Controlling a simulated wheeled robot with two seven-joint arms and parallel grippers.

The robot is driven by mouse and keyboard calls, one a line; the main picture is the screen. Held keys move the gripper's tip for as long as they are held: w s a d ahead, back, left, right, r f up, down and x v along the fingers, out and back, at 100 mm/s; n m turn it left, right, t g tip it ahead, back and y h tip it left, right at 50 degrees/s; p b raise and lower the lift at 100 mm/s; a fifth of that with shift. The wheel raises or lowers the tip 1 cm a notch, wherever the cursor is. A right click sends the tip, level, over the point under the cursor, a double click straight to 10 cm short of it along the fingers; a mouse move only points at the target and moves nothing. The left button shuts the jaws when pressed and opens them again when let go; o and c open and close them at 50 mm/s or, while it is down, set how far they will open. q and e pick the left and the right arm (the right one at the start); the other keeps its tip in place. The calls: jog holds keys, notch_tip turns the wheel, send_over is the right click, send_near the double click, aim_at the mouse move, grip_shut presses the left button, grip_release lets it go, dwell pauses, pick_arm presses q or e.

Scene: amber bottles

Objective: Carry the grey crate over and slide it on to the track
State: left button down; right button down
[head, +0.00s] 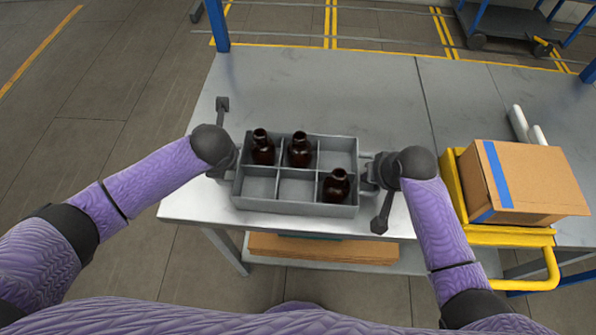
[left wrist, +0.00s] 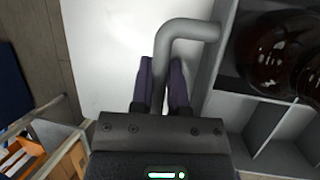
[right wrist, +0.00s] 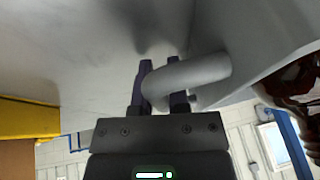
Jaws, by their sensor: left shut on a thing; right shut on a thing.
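The grey crate (head: 296,209) is at the front of the grey-white table, and I cannot tell if it touches the top. It has two rows of three compartments. Brown bottles stand in the back left (head: 263,150), back middle (head: 299,152) and front right (head: 336,187) compartments. My left gripper (left wrist: 160,80) is shut on the crate's left handle (left wrist: 185,30). My right gripper (right wrist: 160,82) is shut on its right handle (right wrist: 200,70).
A cardboard box (head: 530,180) with blue tape sits on the yellow frame. The table (head: 330,85) is clear behind the crate. A blue post (head: 217,25) rises at the table's back left. Flat brown cardboard (head: 322,249) lies on the shelf below.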

pick_arm(q)
jog(key=shift+r, duration=0.1)
pick_arm(e)
jog(key=shift+r, duration=0.1)
